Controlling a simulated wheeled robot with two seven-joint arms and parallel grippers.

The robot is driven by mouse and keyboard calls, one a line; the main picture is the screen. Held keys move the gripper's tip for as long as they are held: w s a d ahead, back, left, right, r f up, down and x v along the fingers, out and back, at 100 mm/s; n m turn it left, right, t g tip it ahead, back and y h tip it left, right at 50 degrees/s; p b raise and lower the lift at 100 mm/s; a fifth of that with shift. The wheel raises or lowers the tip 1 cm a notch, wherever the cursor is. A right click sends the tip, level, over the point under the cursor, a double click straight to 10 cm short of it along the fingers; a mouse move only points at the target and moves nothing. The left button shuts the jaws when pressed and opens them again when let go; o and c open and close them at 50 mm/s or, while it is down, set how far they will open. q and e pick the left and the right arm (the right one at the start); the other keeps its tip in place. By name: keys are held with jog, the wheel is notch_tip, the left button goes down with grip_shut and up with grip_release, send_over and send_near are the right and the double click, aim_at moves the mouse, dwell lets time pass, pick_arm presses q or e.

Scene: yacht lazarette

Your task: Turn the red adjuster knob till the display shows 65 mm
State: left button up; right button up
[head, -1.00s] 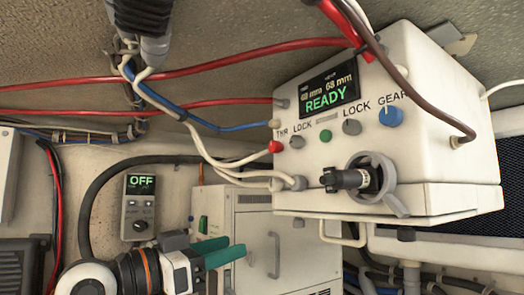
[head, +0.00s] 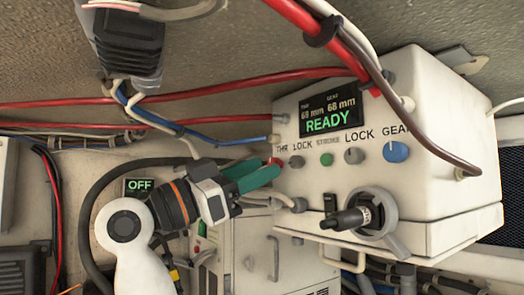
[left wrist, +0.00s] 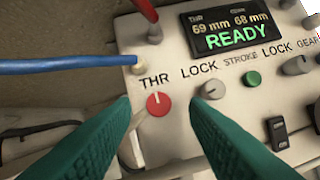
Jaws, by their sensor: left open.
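The red adjuster knob (left wrist: 158,104) sits below the THR label on the white control box (head: 440,180). In the head view the red knob (head: 275,162) is partly hidden by my left gripper. The display (left wrist: 232,34) reads THR 69 mm, GEAR 68 mm and READY in the left wrist view; the display (head: 327,113) also shows in the head view. My left gripper (left wrist: 160,96) has green fingers, is open, and has its tips either side of the knob, apart from it in the picture. Its tips also show in the head view (head: 272,171). My right gripper is out of view.
A grey LOCK knob (left wrist: 212,89) and a green button (left wrist: 252,78) lie right of the red knob. A blue cable (left wrist: 70,66) enters the box just above left. A blue GEAR knob (head: 396,151) and a black-handled lever (head: 350,219) are further right.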

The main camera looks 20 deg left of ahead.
pick_arm(q)
jog(key=shift+x, duration=0.8)
jog(key=shift+c, duration=0.5)
grip_shut()
jog(key=shift+f+n, duration=0.1)
jog(key=shift+n, duration=0.3)
jog(key=shift+s+d+r+n+t+y+b, duration=0.1)
jog(key=shift+n+t+y+b, duration=0.4)
jog(key=shift+n+y, duration=1.45)
jog(key=shift+s+d+r+n+t+y+b, duration=0.2)
jog(key=shift+n+t+y, duration=0.45)
jog(key=shift+n, duration=2.65)
jog(key=shift+f+n+t+y+b, duration=0.1)
jog(key=shift+n+t+y+b, duration=0.4)
jog(key=shift+n+y, duration=1.45)
jog(key=shift+n+h, duration=0.75)
jog(key=shift+n, duration=0.25)
